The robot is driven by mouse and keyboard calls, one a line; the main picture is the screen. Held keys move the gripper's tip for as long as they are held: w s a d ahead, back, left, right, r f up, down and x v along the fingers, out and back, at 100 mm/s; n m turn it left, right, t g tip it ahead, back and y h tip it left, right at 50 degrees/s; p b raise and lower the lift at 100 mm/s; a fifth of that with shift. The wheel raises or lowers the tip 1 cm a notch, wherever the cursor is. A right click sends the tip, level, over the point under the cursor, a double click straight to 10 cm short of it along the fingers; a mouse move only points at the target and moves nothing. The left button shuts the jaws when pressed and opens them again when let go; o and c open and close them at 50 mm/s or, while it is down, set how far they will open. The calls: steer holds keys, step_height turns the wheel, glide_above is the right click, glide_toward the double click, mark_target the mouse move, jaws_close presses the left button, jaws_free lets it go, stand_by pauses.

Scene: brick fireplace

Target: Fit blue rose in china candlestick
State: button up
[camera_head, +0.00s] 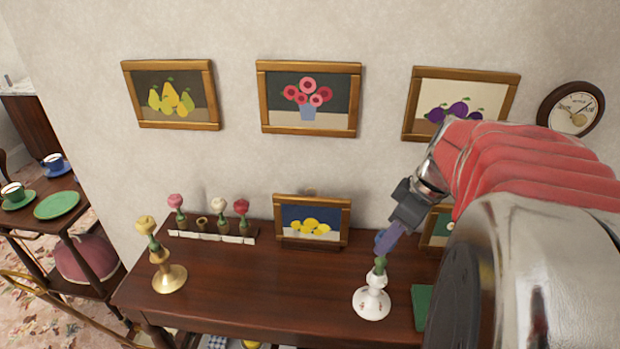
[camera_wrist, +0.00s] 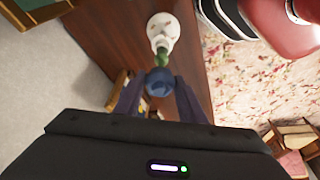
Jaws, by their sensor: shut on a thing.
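My gripper (camera_head: 386,243) is shut on the blue rose (camera_wrist: 160,82) and points down over the cabinet top. The rose's green lower part (camera_head: 380,264) shows beneath the fingers. The white china candlestick (camera_head: 372,302), with red decoration, stands upright directly below. In the wrist view, the green part meets the line of the candlestick's top (camera_wrist: 161,32). The rose's lower end is at the candlestick's mouth; I cannot tell whether it is inside or just above it.
A brass candlestick (camera_head: 170,279) holds a yellow rose (camera_head: 147,226) at the left. A rack (camera_head: 212,237) with pink, white and red roses stands at the back. A lemon picture (camera_head: 312,221) stands behind the clear middle of the cabinet (camera_head: 260,285). A green object (camera_head: 421,305) lies right of the china candlestick.

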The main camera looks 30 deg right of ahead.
steer(key=shift+f, duration=1.1)
steer(key=o, duration=1)
steer(key=shift+c, duration=0.2)
steer(key=shift+r, duration=0.15)
steer(key=v, duration=1.3)
steer(key=shift+s+r, duration=0.15)
steer(key=shift+r, duration=0.05)
